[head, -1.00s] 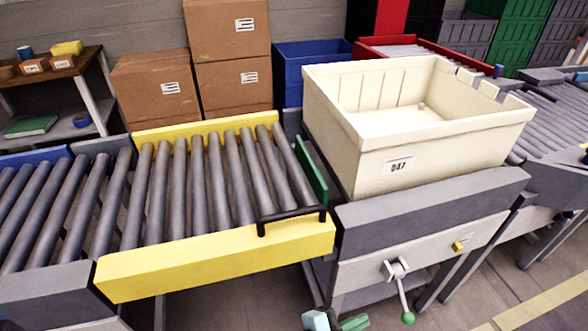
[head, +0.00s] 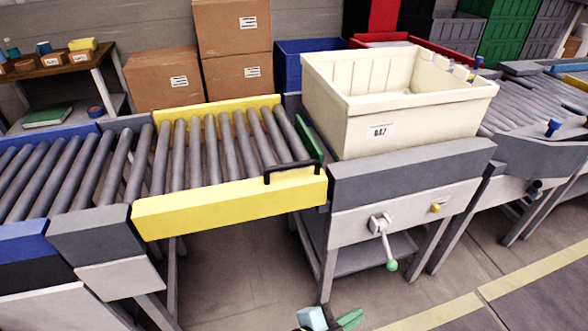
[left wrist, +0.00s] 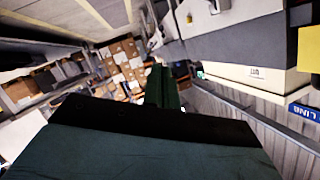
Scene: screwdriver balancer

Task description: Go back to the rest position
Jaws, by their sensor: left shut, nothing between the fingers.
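My left gripper (head: 349,319) shows only in part at the bottom edge of the head view, as green fingers beside a pale blue piece. It is low, in front of the conveyor stand and apart from it. In the left wrist view its green fingers (left wrist: 162,88) are together with nothing between them. My right gripper is in neither view. The crank with a green knob (head: 391,265) hangs down on the stand's front, apart from my gripper.
The yellow-sided roller section (head: 235,205), with a black handle (head: 293,167), stands left of the tote. Cardboard boxes (head: 160,80) are stacked behind. A shelf (head: 70,72) stands at far left. Another roller conveyor (head: 535,105) runs at right. Open floor (head: 235,275) lies in front.

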